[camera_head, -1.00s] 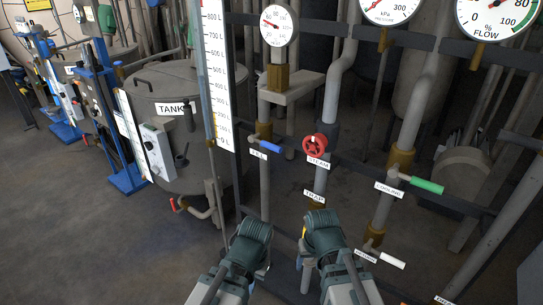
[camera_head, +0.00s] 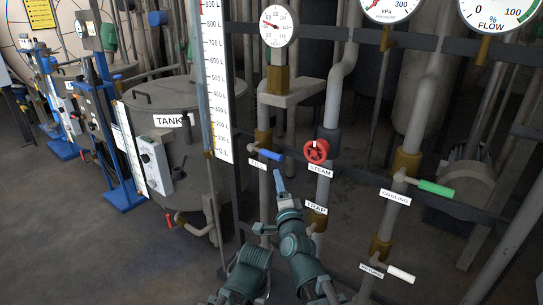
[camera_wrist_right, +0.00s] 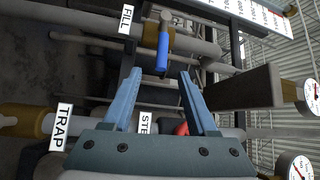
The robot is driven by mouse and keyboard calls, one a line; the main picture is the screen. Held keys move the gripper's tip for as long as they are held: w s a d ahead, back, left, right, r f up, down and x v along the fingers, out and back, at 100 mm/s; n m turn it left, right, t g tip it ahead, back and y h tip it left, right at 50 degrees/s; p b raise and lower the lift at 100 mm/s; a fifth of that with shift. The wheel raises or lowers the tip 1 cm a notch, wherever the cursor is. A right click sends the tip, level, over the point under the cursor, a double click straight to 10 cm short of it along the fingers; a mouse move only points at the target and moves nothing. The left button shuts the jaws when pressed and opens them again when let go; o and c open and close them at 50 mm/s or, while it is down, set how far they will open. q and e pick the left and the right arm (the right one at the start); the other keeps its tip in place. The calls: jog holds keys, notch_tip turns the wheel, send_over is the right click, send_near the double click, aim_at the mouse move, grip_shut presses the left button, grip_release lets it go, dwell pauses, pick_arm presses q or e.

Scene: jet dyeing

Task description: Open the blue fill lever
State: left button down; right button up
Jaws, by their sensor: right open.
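The blue fill lever (camera_head: 270,154) sticks out to the right from its valve on the vertical pipe, above the partly hidden FILL label (camera_head: 257,164). In the right wrist view the blue lever (camera_wrist_right: 163,50) lies ahead, lined up between the two fingers, with its tip close to the fingertips. My right gripper (camera_head: 279,176) is just below the lever in the head view. Its blue fingers stand apart in the right wrist view (camera_wrist_right: 160,74), with nothing held. My left arm shows at the bottom, but its gripper cannot be seen.
The red steam wheel (camera_head: 316,151) is close to the right of the lever. A green cooling lever (camera_head: 436,188) and a white lever (camera_head: 401,274) sit further right. The TRAP label (camera_head: 316,207) is beside my right arm. A level scale (camera_head: 217,90) stands to the left.

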aim_at(272, 158)
jog(key=p+x, duration=0.2)
jog(key=x, duration=1.1)
jog(key=shift+w+r, duration=0.25)
jog(key=shift+w, duration=0.15)
grip_shut()
dwell(1.1)
